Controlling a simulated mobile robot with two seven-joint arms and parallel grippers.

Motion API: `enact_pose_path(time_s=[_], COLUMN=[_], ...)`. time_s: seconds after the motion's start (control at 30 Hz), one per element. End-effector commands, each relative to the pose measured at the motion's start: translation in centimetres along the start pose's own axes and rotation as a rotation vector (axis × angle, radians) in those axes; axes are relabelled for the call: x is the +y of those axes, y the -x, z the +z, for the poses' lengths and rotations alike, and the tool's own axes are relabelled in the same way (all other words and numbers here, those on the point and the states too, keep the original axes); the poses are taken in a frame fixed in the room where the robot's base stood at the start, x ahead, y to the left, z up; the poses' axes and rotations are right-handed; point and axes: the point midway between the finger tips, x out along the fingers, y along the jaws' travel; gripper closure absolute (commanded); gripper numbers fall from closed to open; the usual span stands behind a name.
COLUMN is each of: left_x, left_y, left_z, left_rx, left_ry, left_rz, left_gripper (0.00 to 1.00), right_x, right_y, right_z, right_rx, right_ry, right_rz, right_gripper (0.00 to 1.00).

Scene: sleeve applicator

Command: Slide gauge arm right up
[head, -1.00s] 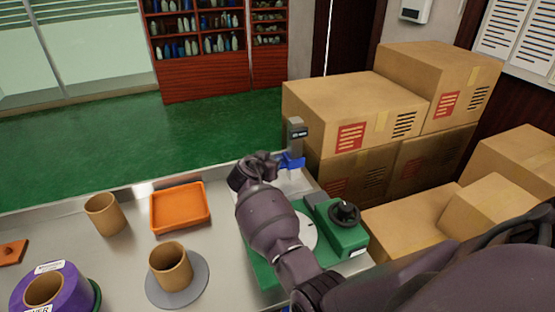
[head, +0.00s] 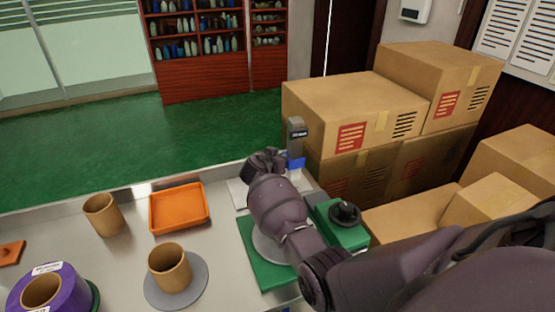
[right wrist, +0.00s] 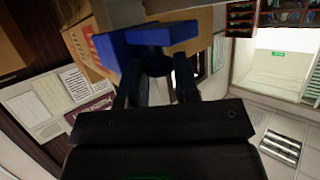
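The gauge is a grey post (head: 297,136) at the back right of the table. Its blue gauge arm (head: 295,162) sits low on the post, partly hidden behind my right gripper (head: 264,162). In the right wrist view the blue arm (right wrist: 172,34) is large, just beyond and partly over my fingertips (right wrist: 158,76). The two fingers stand apart. A dark part shows between them, but I cannot tell whether they touch it. My left gripper is not in view.
Below my right arm is a green fixture with a black knob (head: 344,212). Cardboard boxes (head: 352,105) stand close behind and right of the post. An orange tray (head: 180,228), cardboard cores (head: 170,287) and a purple roll (head: 66,290) are on the left of the table.

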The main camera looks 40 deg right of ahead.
Motion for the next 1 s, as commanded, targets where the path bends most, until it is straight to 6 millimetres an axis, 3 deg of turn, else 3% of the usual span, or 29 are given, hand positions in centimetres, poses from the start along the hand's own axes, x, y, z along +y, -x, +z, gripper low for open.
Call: enact_pose_path(time_s=[0.27, 0.53, 0.7, 1.0], left_x=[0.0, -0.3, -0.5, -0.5], left_y=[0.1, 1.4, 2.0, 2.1], left_z=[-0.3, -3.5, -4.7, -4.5], left_rx=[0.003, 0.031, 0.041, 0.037], left_ry=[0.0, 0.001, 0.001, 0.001], left_rz=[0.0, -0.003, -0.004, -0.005], left_gripper=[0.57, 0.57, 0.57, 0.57], right_x=[0.0, -0.1, -0.1, 0.0], right_y=[0.2, 2.7, 3.6, 3.7], right_z=[-0.6, -6.5, -8.8, -9.0], right_rx=[0.001, 0.006, 0.006, 0.003], right_ry=[-0.001, -0.008, -0.005, 0.0], right_rz=[0.0, -0.003, -0.002, -0.001], right_gripper=[1.0, 1.0, 1.0, 1.0])
